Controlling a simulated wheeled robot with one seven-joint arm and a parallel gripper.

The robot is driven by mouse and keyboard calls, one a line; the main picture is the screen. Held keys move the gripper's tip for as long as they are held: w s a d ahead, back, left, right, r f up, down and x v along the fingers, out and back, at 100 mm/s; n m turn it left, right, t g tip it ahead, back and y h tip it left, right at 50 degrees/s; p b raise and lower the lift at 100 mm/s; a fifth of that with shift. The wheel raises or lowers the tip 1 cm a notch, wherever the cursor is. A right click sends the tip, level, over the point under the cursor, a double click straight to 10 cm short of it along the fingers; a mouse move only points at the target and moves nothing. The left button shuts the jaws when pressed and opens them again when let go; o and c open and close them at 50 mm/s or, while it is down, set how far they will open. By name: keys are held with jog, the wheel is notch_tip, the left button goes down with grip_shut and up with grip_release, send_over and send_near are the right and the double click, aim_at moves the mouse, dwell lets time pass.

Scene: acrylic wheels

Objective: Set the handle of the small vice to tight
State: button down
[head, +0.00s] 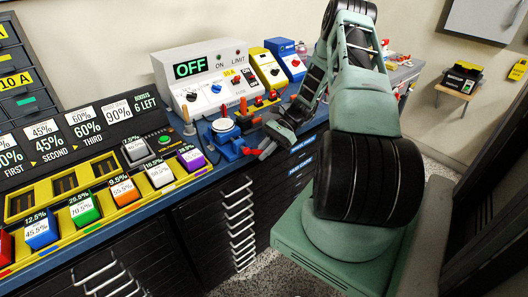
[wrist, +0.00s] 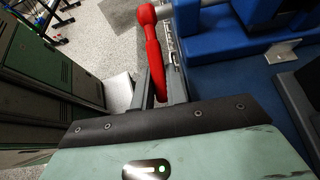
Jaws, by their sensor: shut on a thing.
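The small vice is a blue body that shows at the upper right of the wrist view (wrist: 212,38). In the head view the blue vice (head: 229,149) sits at the front edge of the bench. Its red handle (wrist: 153,48) is a bar with a rounded knob at its upper end and slants down in the wrist view. My gripper (wrist: 158,62) is shut on this handle, with a finger on either side. In the head view my gripper (head: 266,149) is beside the vice at the bench edge. The handle's lower end is partly hidden between the fingers.
A white control box reading OFF (head: 200,80) stands behind the vice. A yellow box (head: 268,67) and a blue box (head: 290,62) stand to its right. A yellow rack of coloured blocks (head: 110,205) fills the bench at left. Black drawers (head: 210,215) lie below.

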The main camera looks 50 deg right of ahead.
jog(key=shift+f, duration=0.1)
dwell(0.4)
jog(key=c, duration=1.4)
grip_release()
